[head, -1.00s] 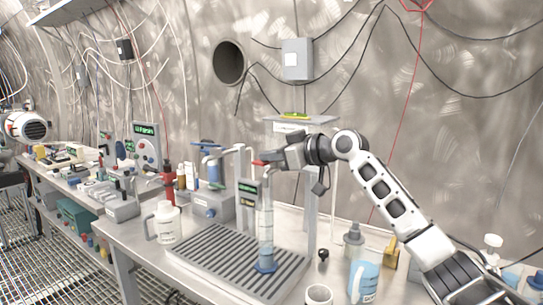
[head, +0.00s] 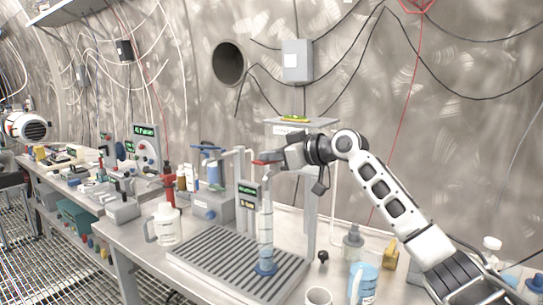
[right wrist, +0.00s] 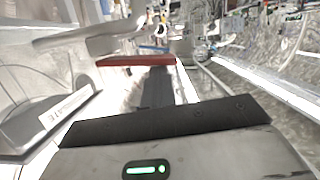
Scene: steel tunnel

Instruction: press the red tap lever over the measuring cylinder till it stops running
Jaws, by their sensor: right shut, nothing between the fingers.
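The red tap lever (head: 260,163) sits at the top of the tap, above the upright measuring cylinder (head: 266,222). The clear cylinder has a blue foot and stands on a grey slatted tray (head: 225,262). My right gripper (head: 275,160) is shut and empty, its tips at the lever's right end. In the right wrist view the red lever (right wrist: 135,61) lies across the far end of the dark fingers (right wrist: 157,88). I cannot tell whether they touch. The tap outlet and the liquid level are too small to read. My left gripper is not in view.
A small display (head: 247,198) stands just left of the cylinder. A white jug (head: 163,225) is left of the tray. A white cup (head: 318,297) and a blue-filled beaker (head: 364,284) stand front right. A raised shelf (head: 300,125) is behind the gripper.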

